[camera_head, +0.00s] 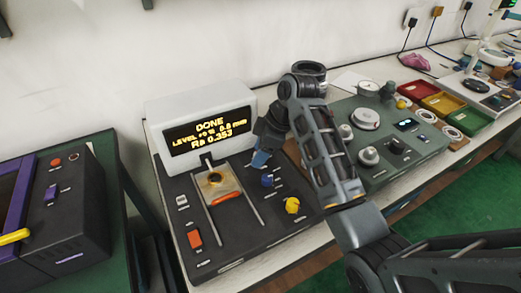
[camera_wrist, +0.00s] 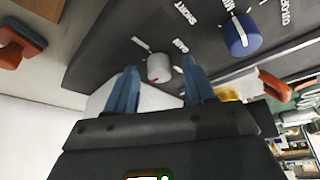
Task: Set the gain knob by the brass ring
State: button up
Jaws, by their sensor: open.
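The gain knob (camera_wrist: 158,67) is a small pale grey knob with a red mark, beside the "GAIN" lettering on the dark panel in the wrist view. My gripper (camera_wrist: 161,84) is open, its two blue fingers on either side of the knob in that picture; I cannot tell whether they touch it. In the head view my gripper (camera_head: 260,160) points down at the back right of the dark instrument (camera_head: 240,242) and hides the knob. A brass-coloured ring (camera_head: 215,180) sits on the tan plate between two rails. The display (camera_head: 209,131) reads "DONE" and "Ra 0.353"; its middle line is hard to read.
A blue knob (camera_head: 267,181) stands just in front of my gripper, also in the wrist view (camera_wrist: 241,34). A yellow knob (camera_head: 292,205) is nearer the front. A green-grey panel (camera_head: 425,150) with dials lies to the right. The display housing (camera_head: 160,118) stands close behind.

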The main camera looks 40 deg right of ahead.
grip_shut()
dwell(0.4)
jog(key=shift+r, duration=0.1)
jog(key=shift+r+m+h+p, duration=0.1)
jog(key=shift+m+h+p, duration=0.2)
jog(key=shift+m+p, duration=0.4)
jog(key=m+h+p, duration=0.1)
jog(key=m+p, duration=0.2)
jog(key=shift+a+t, duration=0.15)
jog(key=shift+t, duration=0.25)
jog(key=m+h+p, duration=0.1)
jog(key=m, duration=0.2)
jog(key=shift+a+m, duration=0.1)
jog(key=shift+m, duration=0.2)
jog(key=shift+m+h, duration=0.9)
jog(key=shift+m, duration=0.9)
